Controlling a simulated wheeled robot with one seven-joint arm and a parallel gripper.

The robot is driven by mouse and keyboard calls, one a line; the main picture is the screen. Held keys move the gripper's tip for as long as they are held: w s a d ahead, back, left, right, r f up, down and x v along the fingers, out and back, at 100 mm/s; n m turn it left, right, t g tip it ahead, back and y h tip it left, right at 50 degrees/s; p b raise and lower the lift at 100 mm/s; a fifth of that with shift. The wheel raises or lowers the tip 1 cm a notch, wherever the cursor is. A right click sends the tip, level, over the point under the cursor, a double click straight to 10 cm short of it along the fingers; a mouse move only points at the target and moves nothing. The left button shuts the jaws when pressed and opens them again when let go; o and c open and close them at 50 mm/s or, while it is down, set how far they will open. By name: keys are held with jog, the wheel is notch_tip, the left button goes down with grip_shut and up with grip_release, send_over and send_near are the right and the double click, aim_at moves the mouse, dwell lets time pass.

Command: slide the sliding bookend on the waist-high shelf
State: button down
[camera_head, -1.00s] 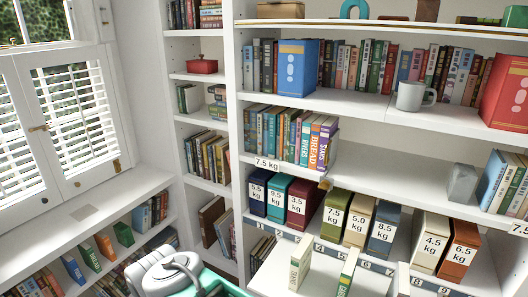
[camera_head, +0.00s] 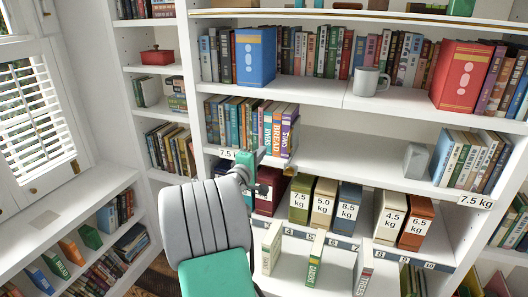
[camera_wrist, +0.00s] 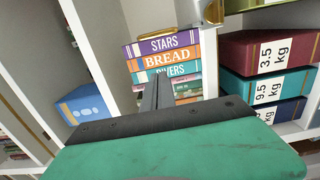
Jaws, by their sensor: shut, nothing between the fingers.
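The row of upright books (camera_head: 262,130), ending at the right with a purple STARS book (camera_head: 286,130), stands on the waist-high shelf (camera_head: 345,158). In the wrist view, a brass-coloured fitting (camera_wrist: 210,12), seemingly part of the sliding bookend, sits beyond the STARS book (camera_wrist: 165,44), partly cut off by the top edge. I cannot make it out clearly in the head view now. My gripper (camera_head: 262,154) is shut and empty in front of this row, its closed fingers (camera_wrist: 158,85) showing against the book spines. I cannot tell whether they touch anything.
Right of the row the shelf is bare up to a grey block (camera_head: 416,160) beside more books (camera_head: 468,160). Weight-labelled boxes (camera_head: 348,205) stand below. A shuttered window (camera_head: 35,110) is at the left.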

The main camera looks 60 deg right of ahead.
jog(key=s+d+p, duration=0.3)
jog(key=d, duration=0.5)
jog(key=shift+d, duration=0.25)
